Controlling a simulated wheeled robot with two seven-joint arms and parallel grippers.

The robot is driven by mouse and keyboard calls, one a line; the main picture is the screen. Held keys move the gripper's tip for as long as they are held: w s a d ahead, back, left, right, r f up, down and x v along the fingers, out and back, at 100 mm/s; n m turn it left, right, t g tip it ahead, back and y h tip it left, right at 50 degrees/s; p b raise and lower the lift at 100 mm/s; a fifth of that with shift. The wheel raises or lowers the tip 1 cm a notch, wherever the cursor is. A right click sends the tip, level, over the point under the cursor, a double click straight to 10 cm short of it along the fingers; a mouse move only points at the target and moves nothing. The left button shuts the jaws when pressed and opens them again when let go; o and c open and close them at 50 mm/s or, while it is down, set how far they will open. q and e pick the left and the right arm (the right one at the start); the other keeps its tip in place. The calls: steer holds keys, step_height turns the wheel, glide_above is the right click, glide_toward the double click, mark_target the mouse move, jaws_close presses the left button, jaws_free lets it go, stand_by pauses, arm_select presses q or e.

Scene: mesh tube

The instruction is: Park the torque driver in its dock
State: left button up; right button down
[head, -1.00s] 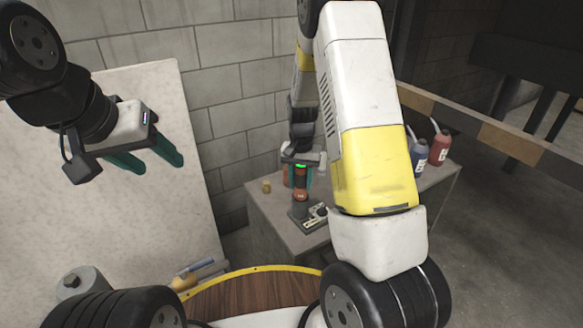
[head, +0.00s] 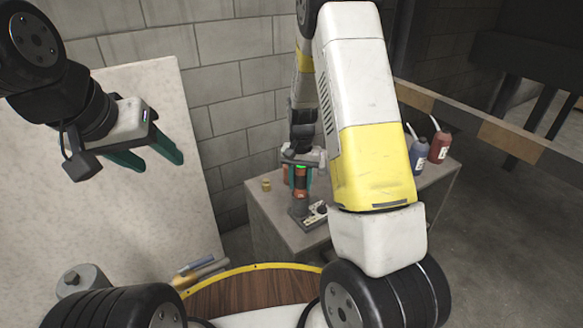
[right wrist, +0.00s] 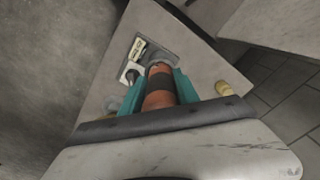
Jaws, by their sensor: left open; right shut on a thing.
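The torque driver (head: 300,196), orange and black with a green light near its top, stands upright in the head view. My right gripper (head: 302,183) is shut around its body, and the driver also shows between the teal fingers in the right wrist view (right wrist: 160,84). The dock (head: 316,218) is a grey plate with a pale label on the bench, directly under the driver; it shows beyond the driver in the right wrist view (right wrist: 158,47). Whether the driver's lower end is seated in it I cannot tell. My left gripper (head: 161,164) is open and empty at the upper left.
The dock is on a grey bench (head: 268,222). A small yellow object (head: 266,185) stands left of the driver. A blue bottle (head: 418,156) and a red bottle (head: 439,147) stand at the bench's right. My right arm hides part of the bench. A striped barrier (head: 490,137) runs behind.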

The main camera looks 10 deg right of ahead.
steer(key=shift+f, duration=0.2)
steer(key=c, duration=0.8)
jaws_free()
step_height(320, 180, up, 8)
steer(key=shift+s+r, duration=0.1)
steer(key=shift+r, duration=0.15)
steer(key=s+a+r+n+t+y, duration=0.1)
steer(key=s+r+n+t, duration=0.1)
steer(key=s+r, duration=0.6)
steer(key=s+r+n+t+y, duration=0.15)
steer(key=s+r, duration=0.35)
steer(key=r, duration=0.5)
steer(key=s+r+t, duration=0.1)
steer(key=s, duration=0.2)
steer(key=s+r+n, duration=0.1)
steer(key=s, duration=0.3)
steer(key=s+a+r+t, duration=0.1)
steer(key=s, duration=0.2)
steer(key=shift+s+r+n+t, duration=0.2)
steer(key=shift+s+n+t, duration=0.05)
steer(key=shift+n+t, duration=0.1)
